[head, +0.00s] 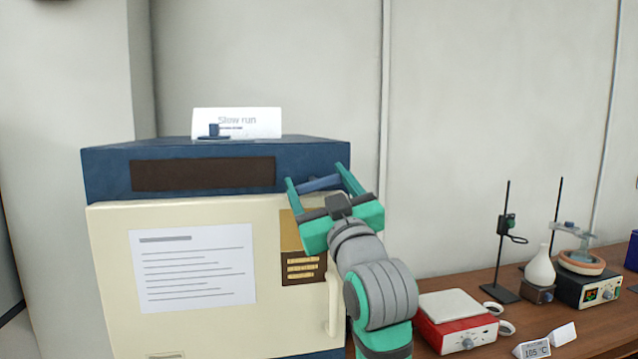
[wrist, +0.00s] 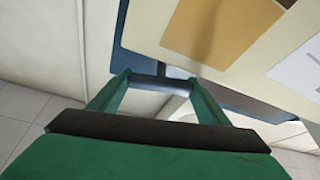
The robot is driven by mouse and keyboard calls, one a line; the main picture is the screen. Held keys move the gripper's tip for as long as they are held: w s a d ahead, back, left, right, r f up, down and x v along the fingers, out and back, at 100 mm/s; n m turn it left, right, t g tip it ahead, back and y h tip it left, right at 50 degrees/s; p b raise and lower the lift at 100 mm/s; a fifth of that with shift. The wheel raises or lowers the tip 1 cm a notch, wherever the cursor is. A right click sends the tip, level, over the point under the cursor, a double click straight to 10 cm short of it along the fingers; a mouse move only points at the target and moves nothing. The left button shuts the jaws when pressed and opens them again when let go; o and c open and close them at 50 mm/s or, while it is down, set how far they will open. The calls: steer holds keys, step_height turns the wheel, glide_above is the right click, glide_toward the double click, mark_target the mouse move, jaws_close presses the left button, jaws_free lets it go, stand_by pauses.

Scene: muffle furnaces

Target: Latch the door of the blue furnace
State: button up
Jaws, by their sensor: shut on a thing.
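The blue furnace (head: 310,152) stands at the left of the head view. Its cream door (head: 115,310) covers the front and looks closed or nearly so; the wrist view does not settle whether it is flush. My gripper (head: 320,183) is at the door's upper right corner, with its green fingers shut on a blue-grey bar (head: 322,182), apparently the latch lever. The bar (wrist: 160,83) also shows between the fingertips in the wrist view. Its mounting is hidden. The door's cream handle (head: 334,300) is partly behind my arm.
A "Slow run" card (head: 255,123) and a small blue piece (head: 213,132) are on the furnace top. Right of my arm, the wooden bench (head: 440,280) holds a red balance (head: 455,318), stands, a flask (head: 540,268) and a 105 °C sign (head: 532,349). The wall behind is bare.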

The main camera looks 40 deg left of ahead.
steer(key=o, duration=1.1)
steer(key=shift+w, duration=0.1)
steer(key=shift+c, duration=0.2)
steer(key=v, duration=1)
steer(key=shift+d, duration=0.3)
steer(key=shift+f, duration=0.15)
